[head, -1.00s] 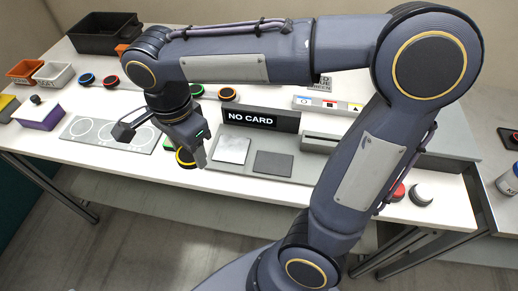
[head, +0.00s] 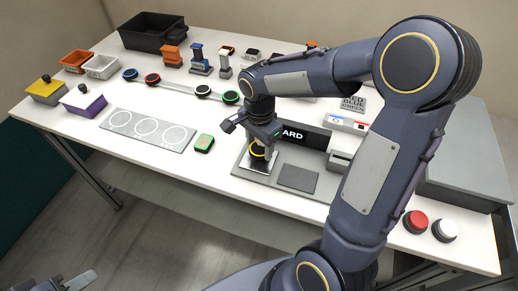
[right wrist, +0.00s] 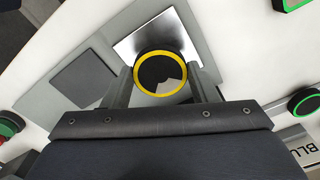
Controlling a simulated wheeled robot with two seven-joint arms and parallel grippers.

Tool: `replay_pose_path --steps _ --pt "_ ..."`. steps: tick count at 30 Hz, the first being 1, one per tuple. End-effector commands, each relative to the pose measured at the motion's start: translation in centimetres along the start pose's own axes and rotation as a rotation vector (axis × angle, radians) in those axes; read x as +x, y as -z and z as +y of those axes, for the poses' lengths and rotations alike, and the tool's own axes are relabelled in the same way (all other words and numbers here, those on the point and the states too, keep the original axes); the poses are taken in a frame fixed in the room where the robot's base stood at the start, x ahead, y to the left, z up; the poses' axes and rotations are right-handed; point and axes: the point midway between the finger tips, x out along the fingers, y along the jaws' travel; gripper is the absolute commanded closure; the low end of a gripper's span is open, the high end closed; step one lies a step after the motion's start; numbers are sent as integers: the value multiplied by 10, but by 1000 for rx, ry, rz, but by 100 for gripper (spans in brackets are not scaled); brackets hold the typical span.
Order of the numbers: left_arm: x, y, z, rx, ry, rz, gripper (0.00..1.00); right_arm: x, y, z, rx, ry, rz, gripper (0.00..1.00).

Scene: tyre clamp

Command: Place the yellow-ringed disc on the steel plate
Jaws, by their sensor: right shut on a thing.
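The yellow-ringed disc (head: 257,152), dark in the middle, is held between the two fingers of my right gripper (head: 263,147). In the right wrist view its yellow ring (right wrist: 161,91) sits between the fingers. The bright square steel plate (head: 255,168) lies on a grey base; the disc overlaps it in the head view. In the right wrist view the plate (right wrist: 151,38) shows beyond the disc's upper edge. I cannot tell whether the disc touches the plate. My left gripper (head: 80,281) shows only partly at the lower left, away from the table, its opening unclear.
A dark square pad (head: 298,178) lies right of the plate. A black sign (head: 310,136), partly hidden by my arm, stands behind. A green-edged block (head: 204,143) and a panel with ring outlines (head: 146,130) lie left. Red (head: 415,221) and white (head: 444,230) buttons stand right.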

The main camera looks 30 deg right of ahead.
Motion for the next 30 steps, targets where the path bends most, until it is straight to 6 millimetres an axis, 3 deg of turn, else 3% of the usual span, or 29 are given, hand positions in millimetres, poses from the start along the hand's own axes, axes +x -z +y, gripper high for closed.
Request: replay_pose_path --steps 5,17,18,22,30 --pt "1 0 0 0 0 0 64 24 -2 1 -3 -2 -1 69" --pt "4 -2 -2 0 0 0 64 30 -2 0 -2 -1 -1 69" --pt "4 -2 -2 0 0 0 64 29 -2 0 -2 -1 -1 44" --pt "3 -2 -1 0 0 0 64 28 -2 0 -2 -1 -1 27" --pt "3 -1 -1 0 0 0 64 28 -2 0 -2 -1 -2 25"
